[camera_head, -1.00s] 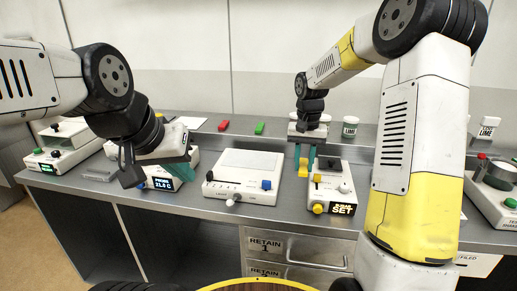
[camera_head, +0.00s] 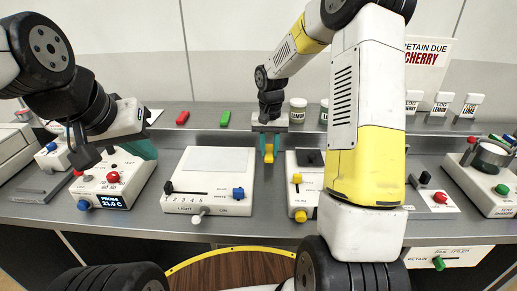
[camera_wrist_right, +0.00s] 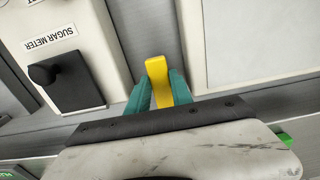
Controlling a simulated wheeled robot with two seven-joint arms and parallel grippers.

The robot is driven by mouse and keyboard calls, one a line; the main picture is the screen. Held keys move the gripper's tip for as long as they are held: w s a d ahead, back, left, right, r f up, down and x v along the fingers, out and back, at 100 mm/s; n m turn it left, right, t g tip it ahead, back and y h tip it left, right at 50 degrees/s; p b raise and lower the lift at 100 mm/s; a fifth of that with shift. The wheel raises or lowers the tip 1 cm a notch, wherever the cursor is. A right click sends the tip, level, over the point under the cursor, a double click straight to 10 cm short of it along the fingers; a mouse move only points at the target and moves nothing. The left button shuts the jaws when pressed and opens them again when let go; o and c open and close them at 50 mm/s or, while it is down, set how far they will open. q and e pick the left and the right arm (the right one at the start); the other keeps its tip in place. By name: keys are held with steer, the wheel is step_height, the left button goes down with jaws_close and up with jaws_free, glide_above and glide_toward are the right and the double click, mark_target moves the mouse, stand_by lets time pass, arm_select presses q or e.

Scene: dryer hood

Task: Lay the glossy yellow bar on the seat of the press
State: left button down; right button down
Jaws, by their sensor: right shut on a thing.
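The glossy yellow bar (camera_head: 268,156) is held upright between the teal fingers of my right gripper (camera_head: 269,148). In the right wrist view the bar (camera_wrist_right: 158,78) sticks out past the fingertips, over the gap between the sugar meter (camera_wrist_right: 62,40) and the white light box (camera_wrist_right: 255,40). My left gripper (camera_head: 140,150) is at the left, near the device with the 21.0 C display (camera_head: 108,188); its finger gap is not clear. I cannot tell which device is the press; my right arm hides part of the counter.
The light box (camera_head: 207,203) and sugar meter (camera_head: 303,190) flank the held bar. A device with a round dish (camera_head: 490,158) stands at far right. Red (camera_head: 182,118) and green (camera_head: 225,118) blocks and several jars sit on the back shelf.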

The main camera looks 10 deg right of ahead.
mark_target(269, 153)
steer(key=shift+f, duration=1.85)
steer(key=c, duration=1.1)
jaws_free()
steer(key=shift+f, duration=0.15)
steer(key=shift+c, duration=0.2)
